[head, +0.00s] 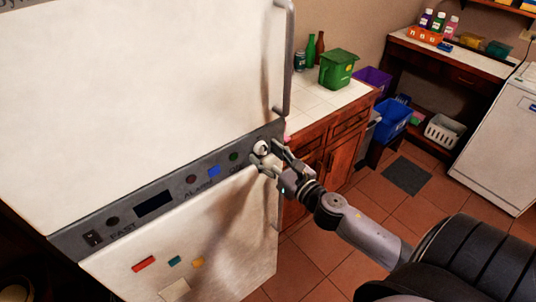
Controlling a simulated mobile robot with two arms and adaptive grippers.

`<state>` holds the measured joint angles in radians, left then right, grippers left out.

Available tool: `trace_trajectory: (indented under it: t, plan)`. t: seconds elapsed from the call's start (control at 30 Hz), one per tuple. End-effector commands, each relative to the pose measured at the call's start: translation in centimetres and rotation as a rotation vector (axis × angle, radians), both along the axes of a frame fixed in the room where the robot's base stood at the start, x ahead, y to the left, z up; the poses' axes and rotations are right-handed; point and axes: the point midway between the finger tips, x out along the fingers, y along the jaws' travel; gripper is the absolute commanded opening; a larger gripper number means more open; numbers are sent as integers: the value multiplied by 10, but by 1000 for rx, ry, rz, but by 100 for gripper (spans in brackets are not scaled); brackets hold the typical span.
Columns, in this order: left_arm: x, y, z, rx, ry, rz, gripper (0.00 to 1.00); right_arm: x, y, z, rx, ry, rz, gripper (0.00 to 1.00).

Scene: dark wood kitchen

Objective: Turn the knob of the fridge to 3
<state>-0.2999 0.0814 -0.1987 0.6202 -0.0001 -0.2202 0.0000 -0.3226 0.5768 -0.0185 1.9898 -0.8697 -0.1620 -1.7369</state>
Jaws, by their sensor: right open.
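The white fridge (130,80) fills the left of the head view. A dark grey control strip (205,176) runs across it between the upper and lower doors. A light, round knob (261,147) sits near the strip's right end. My right gripper (268,160) comes in from the lower right, with its open fingers close around or beside the knob. I cannot tell whether they touch it. The number on the knob is too small to read and partly hidden by the gripper. My left gripper is not in view.
The upper door's vertical handle (290,60) is above the gripper. A counter with a green bin (338,69) and bottles stands just right of the fridge. Magnets (143,264) are on the lower door. The tiled floor (310,255) is clear below my arm.

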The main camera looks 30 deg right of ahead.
Motion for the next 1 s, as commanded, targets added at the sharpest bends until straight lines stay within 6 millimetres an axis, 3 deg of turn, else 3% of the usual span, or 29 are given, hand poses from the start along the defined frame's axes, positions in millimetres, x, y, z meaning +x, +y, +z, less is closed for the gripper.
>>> trace_trajectory:
  t: [0.07, 0.73, 1.0]
  plan:
    - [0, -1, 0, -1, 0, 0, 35, 0, 0, 0, 0, 0, 0, 49]
    - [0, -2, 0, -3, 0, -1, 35, 0, 0, 0, 0, -1, 0, 5]
    - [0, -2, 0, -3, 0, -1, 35, 0, 0, 1, 25, 1, 0, 4]
